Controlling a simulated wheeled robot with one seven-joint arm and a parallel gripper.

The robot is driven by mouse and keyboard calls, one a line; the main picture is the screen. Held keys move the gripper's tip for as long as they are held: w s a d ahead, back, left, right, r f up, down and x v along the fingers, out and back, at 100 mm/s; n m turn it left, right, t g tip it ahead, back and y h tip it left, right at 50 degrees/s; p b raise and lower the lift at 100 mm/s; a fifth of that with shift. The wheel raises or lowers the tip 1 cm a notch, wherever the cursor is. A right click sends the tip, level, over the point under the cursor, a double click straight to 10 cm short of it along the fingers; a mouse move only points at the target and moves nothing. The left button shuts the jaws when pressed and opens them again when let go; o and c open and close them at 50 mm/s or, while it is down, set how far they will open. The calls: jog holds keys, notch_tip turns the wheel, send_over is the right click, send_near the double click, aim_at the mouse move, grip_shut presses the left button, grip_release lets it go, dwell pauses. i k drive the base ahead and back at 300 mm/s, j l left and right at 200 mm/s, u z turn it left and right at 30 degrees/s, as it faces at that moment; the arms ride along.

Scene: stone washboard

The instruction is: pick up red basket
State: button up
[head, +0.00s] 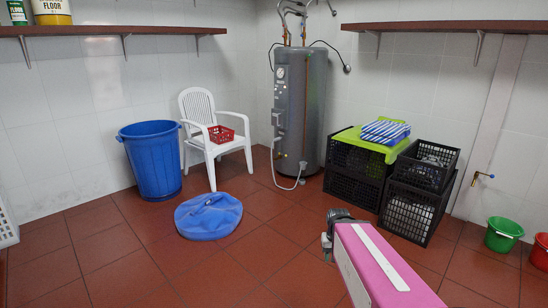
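A small red basket (221,134) sits on the seat of a white plastic armchair (199,105) by the back wall, left of the middle in the head view. Its slotted side shows, partly behind the chair's armrest. My pink and white arm comes in from the bottom edge, right of the middle, with a dark joint at its far end. It is well apart from the basket. No gripper fingers can be made out.
A blue bin (152,160) stands left of the chair, and a blue floor cushion (208,215) lies in front. A grey boiler (300,105) stands right of the chair. Black crates (412,212) are stacked at the right. The middle tiled floor is open.

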aim_at(231, 132)
jog(key=i, duration=2.2)
jog(key=i+l+u, duration=0.15)
jog(key=i+u, duration=0.25)
jog(key=i, duration=0.15)
jog(key=i+l+u, duration=0.4)
jog(key=i, duration=0.15)
jog(key=i+l+u, duration=0.8)
jog(key=i+l, duration=0.1)
jog(key=l, duration=0.1)
